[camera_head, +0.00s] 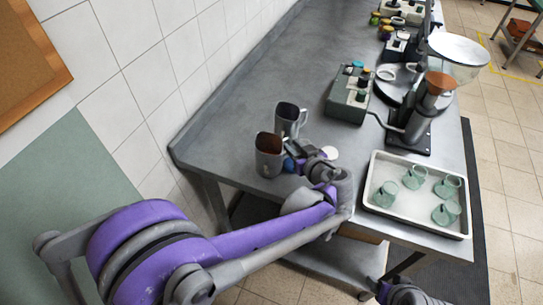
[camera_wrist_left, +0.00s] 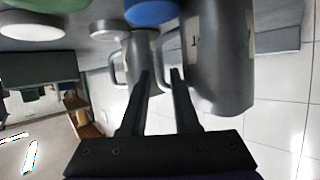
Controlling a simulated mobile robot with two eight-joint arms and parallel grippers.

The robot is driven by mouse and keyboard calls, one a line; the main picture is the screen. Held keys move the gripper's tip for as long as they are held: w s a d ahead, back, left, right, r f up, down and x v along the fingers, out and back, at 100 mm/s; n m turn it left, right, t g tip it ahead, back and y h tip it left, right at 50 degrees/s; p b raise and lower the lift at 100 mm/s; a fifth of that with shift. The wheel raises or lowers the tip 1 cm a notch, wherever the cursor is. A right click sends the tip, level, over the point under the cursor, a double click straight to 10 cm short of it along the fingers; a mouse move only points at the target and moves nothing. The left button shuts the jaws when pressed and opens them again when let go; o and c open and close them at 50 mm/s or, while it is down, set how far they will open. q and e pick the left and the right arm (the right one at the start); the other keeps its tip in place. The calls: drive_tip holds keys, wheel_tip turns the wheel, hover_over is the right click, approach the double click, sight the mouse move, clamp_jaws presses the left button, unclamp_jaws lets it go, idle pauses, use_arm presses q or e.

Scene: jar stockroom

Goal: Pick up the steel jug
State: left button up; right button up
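Two grey steel jugs stand upright at the table's near left corner. The nearer jug (camera_head: 268,160) shows a brown inside; the farther jug (camera_head: 289,117) has its handle on the right. In the left wrist view, where the scene is upside down, the larger jug (camera_wrist_left: 222,55) is close at right and the smaller jug (camera_wrist_left: 140,68) is behind it, left. My left gripper (camera_head: 292,160) is right beside the nearer jug. Its two fingers (camera_wrist_left: 161,78) are apart, near the larger jug's handle side; I cannot tell whether the handle is between them. My right arm's end (camera_head: 402,292) shows at the bottom edge.
A white tray (camera_head: 375,208) with several green cups is at the near right. A green box (camera_head: 346,108) with small jars and a grinder (camera_head: 421,118) stand farther back. A white disc (camera_head: 330,153) lies near the left gripper. The tiled wall borders the table's left side.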

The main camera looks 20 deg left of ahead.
sight(289, 141)
use_arm(q)
drive_tip(key=x, duration=0.3)
drive_tip(key=shift+w+f, duration=0.1)
clamp_jaws()
idle(1.3)
